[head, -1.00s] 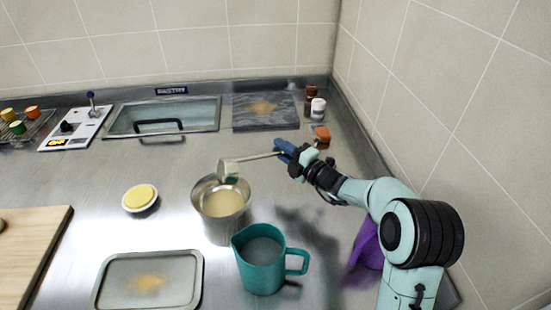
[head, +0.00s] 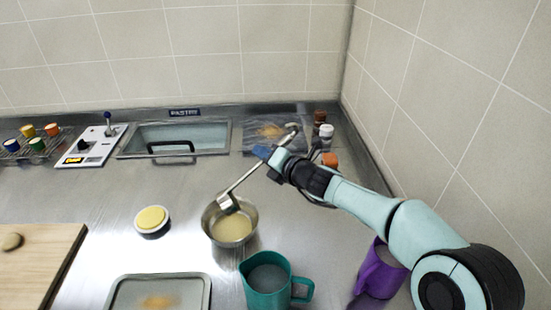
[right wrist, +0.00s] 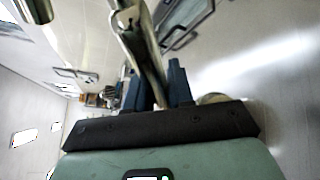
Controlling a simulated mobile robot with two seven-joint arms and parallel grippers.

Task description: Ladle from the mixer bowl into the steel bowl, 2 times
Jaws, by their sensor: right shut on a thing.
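A metal bowl (head: 231,229) with pale yellow liquid stands on the steel counter in the head view. It is the only such bowl in sight, and I cannot tell whether it is the mixer bowl or the steel bowl. My right gripper (head: 270,157) is shut on the handle of a metal ladle (head: 246,177), above and right of the bowl. The handle slants down to the left, and the cup is at the back of the bowl's mouth; whether it touches the liquid is unclear. The ladle handle (right wrist: 146,55) also runs between the fingers in the right wrist view. My left gripper is out of view.
A teal jug (head: 266,284) stands close in front of the bowl, with a purple jug (head: 376,272) to its right. A yellow-topped round dish (head: 152,219) is left, a tray (head: 125,291) in front. Small jars (head: 325,135) stand by the right wall.

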